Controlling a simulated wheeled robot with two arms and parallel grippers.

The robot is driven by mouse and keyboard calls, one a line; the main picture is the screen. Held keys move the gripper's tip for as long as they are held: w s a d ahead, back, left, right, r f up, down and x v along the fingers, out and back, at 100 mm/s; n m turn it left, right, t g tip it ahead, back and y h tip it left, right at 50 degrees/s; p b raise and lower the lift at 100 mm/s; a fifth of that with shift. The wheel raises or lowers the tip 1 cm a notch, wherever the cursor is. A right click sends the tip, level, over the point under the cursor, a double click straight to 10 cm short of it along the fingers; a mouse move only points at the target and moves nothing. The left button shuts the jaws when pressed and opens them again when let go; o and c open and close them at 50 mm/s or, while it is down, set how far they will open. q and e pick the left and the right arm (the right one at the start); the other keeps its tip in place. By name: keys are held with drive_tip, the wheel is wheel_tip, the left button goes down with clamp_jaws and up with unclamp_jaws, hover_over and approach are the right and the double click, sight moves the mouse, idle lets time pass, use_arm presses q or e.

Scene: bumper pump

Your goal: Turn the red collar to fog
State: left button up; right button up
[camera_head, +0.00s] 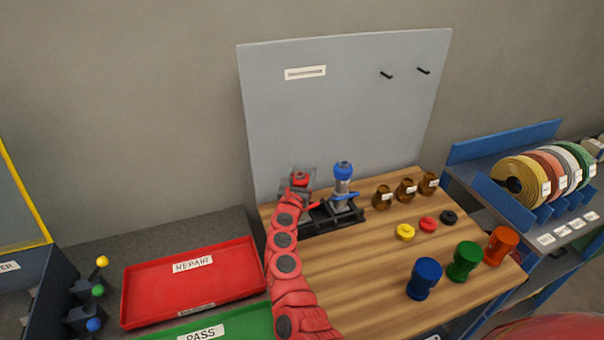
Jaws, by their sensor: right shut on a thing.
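My right gripper (298,181) reaches up to the left end of a black stand (350,217) on the wooden bench. Its grey jaws are shut around a small red part (300,177), which appears to be the red collar. The jaws and my arm hide most of it and whatever is below it, so its turn position cannot be read. A blue-topped pump (343,172) stands upright in the stand, just right of the gripper and apart from it. My left gripper is out of view.
Brown bottles (405,190) stand right of the stand. Yellow (405,232), red and black discs lie in front of them. Blue (424,279), green and orange cups stand nearer. A red REPAIR tray (150,283) lies left. A grey panel (340,110) rises behind.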

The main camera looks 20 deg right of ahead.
drive_tip(key=shift+c, duration=0.6)
drive_tip(key=shift+y, duration=0.3)
drive_tip(key=n+y+p, duration=0.1)
drive_tip(key=y, duration=0.1)
drive_tip(key=n+t+y+p, duration=0.1)
drive_tip(key=p, duration=0.1)
drive_tip(key=n+t+y+p, duration=0.1)
drive_tip(key=n+y+p, duration=0.1)
drive_tip(key=shift+w+a+r+y, duration=0.15)
drive_tip(key=shift+a+r+y, duration=0.15)
drive_tip(key=n+y+p, duration=0.2)
drive_tip(key=y, duration=0.1)
drive_tip(key=shift+a+f, duration=0.15)
drive_tip(key=shift+a, duration=0.2)
drive_tip(key=shift+a+f+n+y+p, duration=0.1)
drive_tip(key=shift+a+n+y+p, duration=0.05)
drive_tip(key=shift+n+y, duration=0.4)
drive_tip(key=shift+a+f+n+y+p, duration=0.15)
drive_tip(key=shift+n+y, duration=0.2)
drive_tip(key=shift+y, duration=0.4)
drive_tip(key=shift+r, duration=0.1)
drive_tip(key=o, duration=1.4)
